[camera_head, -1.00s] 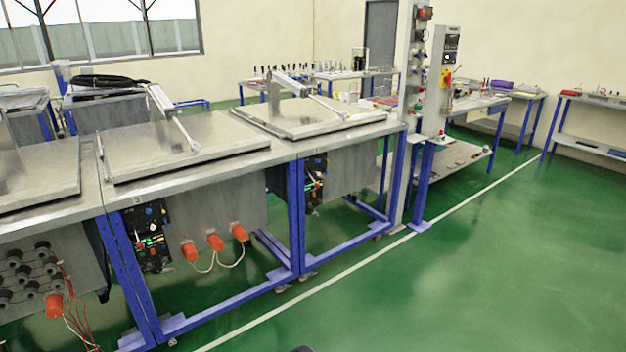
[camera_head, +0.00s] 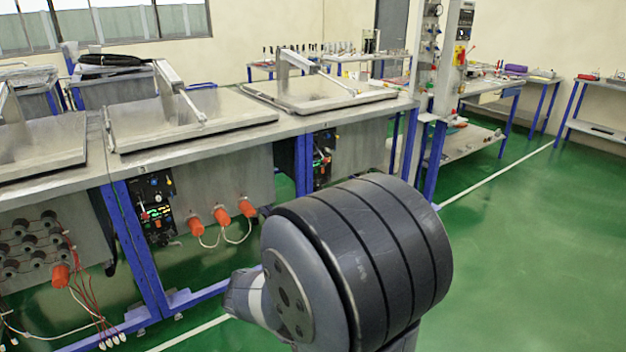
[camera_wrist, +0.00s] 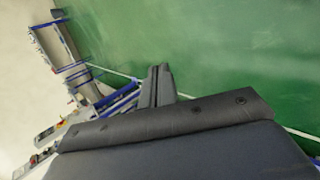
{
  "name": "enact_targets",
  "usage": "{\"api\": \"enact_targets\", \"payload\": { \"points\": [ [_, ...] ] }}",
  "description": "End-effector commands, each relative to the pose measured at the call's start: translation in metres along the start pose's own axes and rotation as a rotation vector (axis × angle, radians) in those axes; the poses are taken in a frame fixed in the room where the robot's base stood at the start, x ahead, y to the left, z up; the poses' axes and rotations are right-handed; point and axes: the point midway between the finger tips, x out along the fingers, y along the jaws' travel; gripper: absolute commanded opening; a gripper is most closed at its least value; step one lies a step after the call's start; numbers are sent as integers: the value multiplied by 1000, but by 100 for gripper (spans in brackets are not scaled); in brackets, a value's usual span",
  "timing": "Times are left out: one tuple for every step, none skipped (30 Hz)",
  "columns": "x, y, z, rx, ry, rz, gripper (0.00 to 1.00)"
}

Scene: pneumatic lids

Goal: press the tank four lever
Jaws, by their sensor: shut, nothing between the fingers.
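Several steel tanks with lids stand in a bench row in the head view. The near left tank lid (camera_head: 40,145), the middle tank lid (camera_head: 190,115) and the far tank lid (camera_head: 325,92) all look closed, each with a bracket and arm on top. A dark control panel (camera_head: 152,208) hangs under the middle tank, and another control panel (camera_head: 322,158) under the far one. I cannot tell which tank is four, and its lever is too small to make out. My gripper (camera_wrist: 159,72) shows in the wrist view, shut and empty, away from the panels. The head view does not show it.
Orange plugs (camera_head: 221,215) with white cables stick out below the middle tank. Red cables (camera_head: 85,295) hang at the left. Blue bench legs (camera_head: 138,240) stand along the row. The green floor (camera_head: 530,260) is clear on the right.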

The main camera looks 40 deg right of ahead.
Motion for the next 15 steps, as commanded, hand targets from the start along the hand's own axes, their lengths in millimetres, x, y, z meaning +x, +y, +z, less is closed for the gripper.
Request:
{"api": "enact_targets", "payload": {
  "points": [
    [17, -2, -17, -18, -10, 65, 0],
    [23, 1, -26, -26, -11, 108, 0],
    [31, 4, -40, -36, -8, 164, 0],
    [37, 6, -50, -44, -6, 205, 0],
    [43, 7, -60, -51, 0, 247, 0],
    [51, 8, -75, -62, 10, 301, 0],
    [57, 9, -86, -71, 17, 342, 0],
    [63, 9, -97, -80, 29, 381, 0],
    [70, 8, -112, -91, 45, 433, 0],
    [76, 7, -122, -99, 58, 470, 0],
    [81, 5, -133, -107, 75, 505, 0],
    [88, 3, -147, -117, 96, 550, 0],
    [92, 0, -156, -125, 112, 580, 0],
    [96, -2, -166, -131, 130, 607, 0],
    [102, -6, -177, -140, 152, 641, 0]
  ]
}}
